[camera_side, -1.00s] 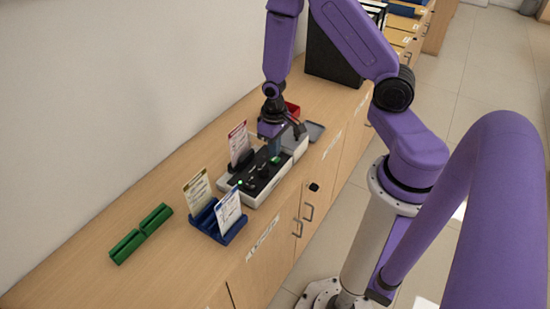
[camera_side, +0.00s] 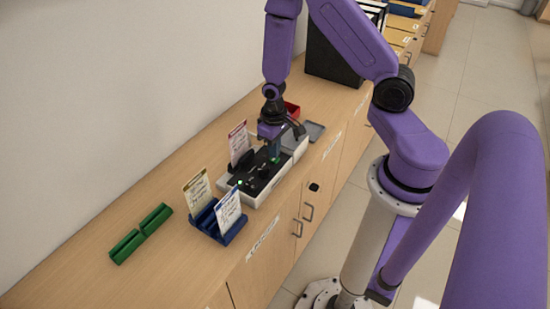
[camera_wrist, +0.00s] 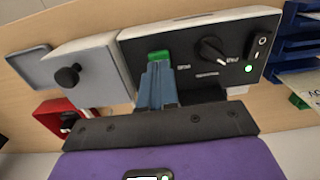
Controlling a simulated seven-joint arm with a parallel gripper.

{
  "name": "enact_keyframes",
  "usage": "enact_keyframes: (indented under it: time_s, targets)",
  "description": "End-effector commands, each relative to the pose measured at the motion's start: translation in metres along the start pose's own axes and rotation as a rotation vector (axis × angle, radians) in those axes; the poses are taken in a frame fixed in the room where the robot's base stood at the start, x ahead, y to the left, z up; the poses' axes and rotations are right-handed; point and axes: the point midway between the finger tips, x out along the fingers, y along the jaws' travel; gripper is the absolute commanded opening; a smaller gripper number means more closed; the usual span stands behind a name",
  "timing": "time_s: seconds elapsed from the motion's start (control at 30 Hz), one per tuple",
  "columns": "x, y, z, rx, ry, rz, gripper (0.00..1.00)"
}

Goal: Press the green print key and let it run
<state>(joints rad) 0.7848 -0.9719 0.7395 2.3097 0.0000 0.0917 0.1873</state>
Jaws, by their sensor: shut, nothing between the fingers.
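The green print key (camera_wrist: 158,56) sits on the black top panel of a pale machine (camera_wrist: 222,56), which also shows in the side view (camera_side: 252,192). My gripper (camera_wrist: 159,68) is shut and empty, with its blue fingertips pointing down at the key's near edge and hiding part of it. In the side view my gripper (camera_side: 275,153) is low over the panel, with a little green showing beside the tips. I cannot tell if the tips touch the key. A black knob (camera_wrist: 212,49) and a lit green lamp (camera_wrist: 248,68) are further along the panel.
A pale box with a black knob (camera_wrist: 67,76), a red tray (camera_wrist: 58,118) and a grey tray (camera_wrist: 30,66) stand beside the machine.

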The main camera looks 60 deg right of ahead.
Motion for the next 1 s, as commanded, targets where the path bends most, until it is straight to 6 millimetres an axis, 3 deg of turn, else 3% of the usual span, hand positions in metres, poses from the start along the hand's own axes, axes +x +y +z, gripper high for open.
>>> enact_keyframes:
  time_s: [1.0]
  targets:
    - [0.014, 0.0, 0.0, 0.0, 0.0, 0.0, 0.0]
